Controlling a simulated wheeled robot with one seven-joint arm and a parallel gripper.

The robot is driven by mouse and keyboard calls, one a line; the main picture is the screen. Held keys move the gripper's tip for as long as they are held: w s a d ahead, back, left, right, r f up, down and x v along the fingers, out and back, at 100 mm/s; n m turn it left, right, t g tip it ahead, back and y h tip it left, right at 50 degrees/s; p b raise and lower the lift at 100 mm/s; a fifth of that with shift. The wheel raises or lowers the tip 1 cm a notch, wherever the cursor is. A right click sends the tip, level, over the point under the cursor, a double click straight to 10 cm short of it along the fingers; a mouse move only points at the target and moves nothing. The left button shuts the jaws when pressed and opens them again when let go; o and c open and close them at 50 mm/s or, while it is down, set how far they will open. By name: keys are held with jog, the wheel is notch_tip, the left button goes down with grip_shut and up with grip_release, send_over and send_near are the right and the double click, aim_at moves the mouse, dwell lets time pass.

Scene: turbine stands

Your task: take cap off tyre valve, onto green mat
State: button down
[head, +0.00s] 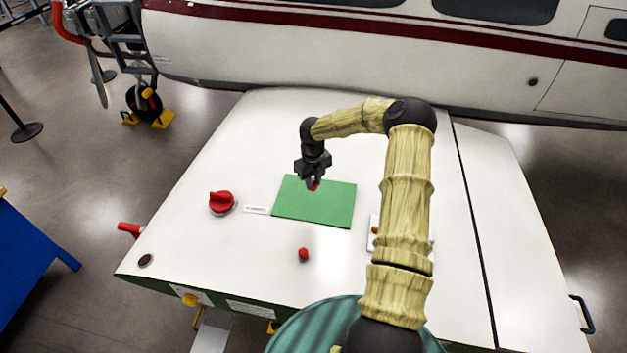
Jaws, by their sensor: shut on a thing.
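My gripper (313,184) is shut on a small red piece (315,186), which looks like the cap. It holds the piece over the upper part of the green mat (318,212). I cannot tell whether the piece touches the mat. The mat lies flat on the white wing. A white plate (373,243) with a small brass-coloured fitting (375,230), possibly the valve, lies right of the mat. My arm hides part of this plate.
A red knob (222,201) stands left of the mat, beside a small white label (256,210). A small red object (303,254) sits on the wing in front of the mat. A dark round cap (145,260) is near the wing's left corner. The white fuselage (330,50) rises behind.

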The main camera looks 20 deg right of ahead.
jog(key=b, duration=0.7)
send_over(313, 207)
notch_tip(313, 207, down, 8)
jog(key=shift+r, duration=0.15)
jog(key=shift+f, duration=1.4)
jog(key=shift+s+f, duration=0.2)
jog(key=shift+f, duration=0.05)
jog(key=c, duration=1.6)
grip_release()
jog(key=shift+f, duration=0.1)
jog(key=o, duration=0.4)
jog(key=shift+w, duration=0.15)
jog(key=shift+o, duration=0.5)
jog(key=shift+o, duration=0.3)
jog(key=shift+r, duration=0.2)
